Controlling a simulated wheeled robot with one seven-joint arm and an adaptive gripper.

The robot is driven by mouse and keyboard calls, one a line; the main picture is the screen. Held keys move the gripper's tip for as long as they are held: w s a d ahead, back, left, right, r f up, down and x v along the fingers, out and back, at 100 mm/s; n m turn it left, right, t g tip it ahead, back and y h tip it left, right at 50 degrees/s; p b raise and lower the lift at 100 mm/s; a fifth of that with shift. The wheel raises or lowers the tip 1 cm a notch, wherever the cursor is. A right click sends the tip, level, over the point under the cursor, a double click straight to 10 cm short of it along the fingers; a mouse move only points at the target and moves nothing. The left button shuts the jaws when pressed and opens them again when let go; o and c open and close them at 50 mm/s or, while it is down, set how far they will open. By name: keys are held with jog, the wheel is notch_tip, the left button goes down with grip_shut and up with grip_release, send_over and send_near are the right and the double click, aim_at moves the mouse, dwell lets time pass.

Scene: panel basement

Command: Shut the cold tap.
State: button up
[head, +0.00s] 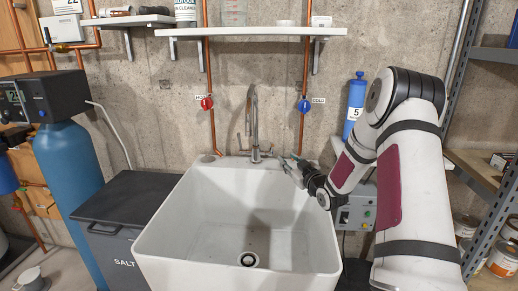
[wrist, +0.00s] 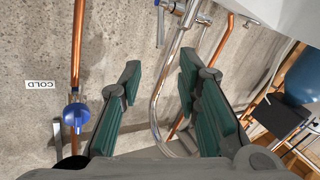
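The cold tap (head: 304,105) has a blue handle on a vertical copper pipe on the wall, beside a COLD label (head: 318,100). In the wrist view, the blue handle (wrist: 76,115) is left of the fingers, and its label (wrist: 40,85) is further left. My gripper (head: 288,164) is below the cold tap, by the sink's back right edge. In the wrist view, my gripper (wrist: 158,72) has its two green-padded fingers spread apart with nothing between them touching both. The chrome faucet pipe shows beyond the gap. The gripper is apart from the blue handle.
A red hot tap (head: 207,103) is on the left copper pipe. The chrome faucet (head: 253,120) stands between the taps. A shelf (head: 250,32) is above, and a blue cylinder (head: 355,105) is to the right. The white sink (head: 170,225) is empty.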

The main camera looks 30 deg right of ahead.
aim_at(272, 149)
jog(key=w, duration=0.9)
jog(key=w+d+b, duration=0.1)
jog(key=w, duration=0.4)
jog(key=shift+f, duration=0.25)
jog(key=shift+c, duration=0.3)
grip_shut()
